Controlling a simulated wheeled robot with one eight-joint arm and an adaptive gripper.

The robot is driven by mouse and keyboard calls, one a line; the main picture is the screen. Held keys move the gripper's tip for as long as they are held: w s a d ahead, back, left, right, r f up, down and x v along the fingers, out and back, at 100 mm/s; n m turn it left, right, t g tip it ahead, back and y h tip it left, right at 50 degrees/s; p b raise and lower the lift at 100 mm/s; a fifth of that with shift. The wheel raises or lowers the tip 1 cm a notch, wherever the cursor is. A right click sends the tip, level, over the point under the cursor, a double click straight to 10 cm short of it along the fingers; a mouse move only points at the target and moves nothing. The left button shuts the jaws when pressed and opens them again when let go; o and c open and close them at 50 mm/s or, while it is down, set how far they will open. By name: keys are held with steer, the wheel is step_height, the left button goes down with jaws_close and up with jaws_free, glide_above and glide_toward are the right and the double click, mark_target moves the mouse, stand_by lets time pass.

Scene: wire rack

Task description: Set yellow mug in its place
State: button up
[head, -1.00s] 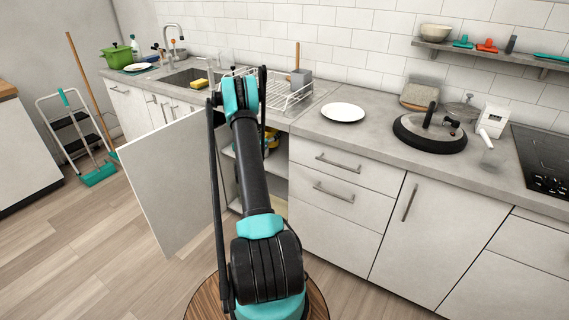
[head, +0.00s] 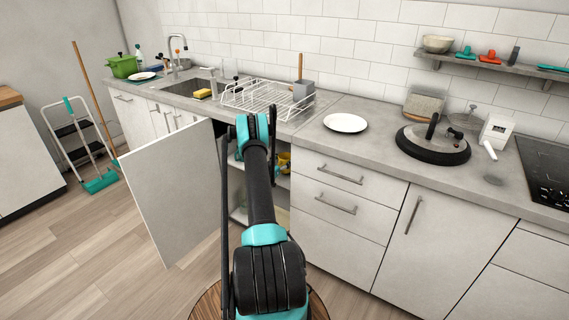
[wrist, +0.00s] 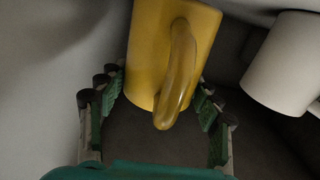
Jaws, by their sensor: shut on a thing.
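The yellow mug (wrist: 158,45) fills the upper middle of the wrist view, with its handle facing the camera. My gripper (wrist: 158,90) is shut on it, with green-padded fingers on both sides of its body. In the head view a yellow patch of the mug (head: 285,160) shows inside the open cabinet under the counter, right of my arm, which hides most of that spot. A white mug (wrist: 284,65) stands just right of the yellow mug in the wrist view. I cannot tell whether the yellow mug touches the shelf.
The open cabinet door (head: 170,195) swings out left of my arm. The white wire rack (head: 250,105) on the counter holds a grey block-like holder (head: 303,91).

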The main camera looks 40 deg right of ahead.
steer(key=shift+f, duration=0.9)
steer(key=shift+f, duration=0.15)
steer(key=o, duration=1.4)
steer(key=shift+a, duration=0.1)
